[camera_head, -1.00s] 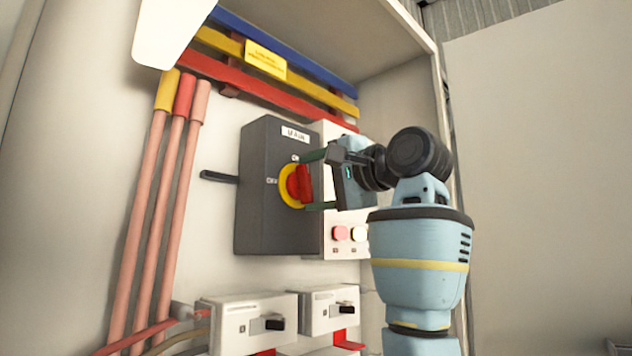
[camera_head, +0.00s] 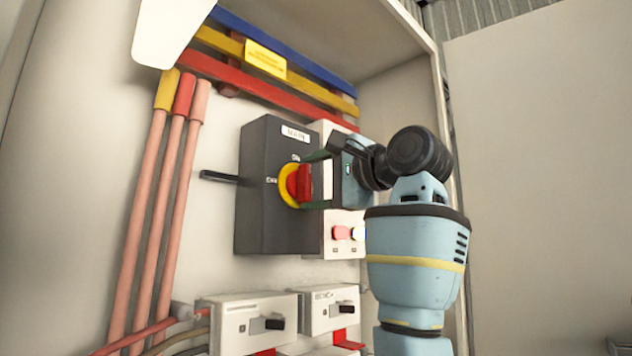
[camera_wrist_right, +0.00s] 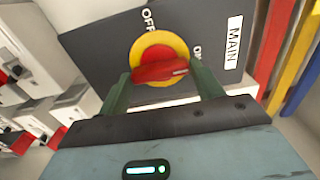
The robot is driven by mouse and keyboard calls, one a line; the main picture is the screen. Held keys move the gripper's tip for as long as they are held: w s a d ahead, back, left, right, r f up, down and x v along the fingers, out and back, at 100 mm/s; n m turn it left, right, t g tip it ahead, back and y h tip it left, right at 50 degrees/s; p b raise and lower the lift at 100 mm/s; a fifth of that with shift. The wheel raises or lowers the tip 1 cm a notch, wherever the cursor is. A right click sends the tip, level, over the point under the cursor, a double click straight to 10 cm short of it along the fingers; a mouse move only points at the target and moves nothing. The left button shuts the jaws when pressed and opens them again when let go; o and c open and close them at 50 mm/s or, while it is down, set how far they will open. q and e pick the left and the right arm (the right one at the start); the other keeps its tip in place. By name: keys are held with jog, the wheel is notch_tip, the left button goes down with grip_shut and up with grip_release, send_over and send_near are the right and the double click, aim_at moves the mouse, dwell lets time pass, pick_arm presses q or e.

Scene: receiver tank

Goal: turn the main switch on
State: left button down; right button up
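The main switch is a dark grey box (camera_head: 262,225) labelled MAIN, with a red rotary knob (camera_head: 300,184) on a yellow ring (camera_head: 284,187). OFF is marked left of the knob, ON above it. My right gripper (camera_head: 311,181) is at the knob from the right, one finger above and one below it. In the right wrist view, its green fingers (camera_wrist_right: 160,78) are wide apart at the two ends of the red knob (camera_wrist_right: 155,71). Contact is hard to tell. The knob's pale mark lies at its ON-side end. My left gripper is not in view.
Blue, yellow and red bars (camera_head: 255,88) run above the switch. Pink cables (camera_head: 150,230) stand at its left. A black lever (camera_head: 219,177) sticks out from the box's left side. Smaller breakers (camera_head: 250,318) sit below, push buttons (camera_head: 340,232) at lower right.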

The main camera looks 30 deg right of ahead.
jog(key=o, duration=0.4)
jog(key=shift+v, duration=4)
jog(key=shift+w, duration=0.1)
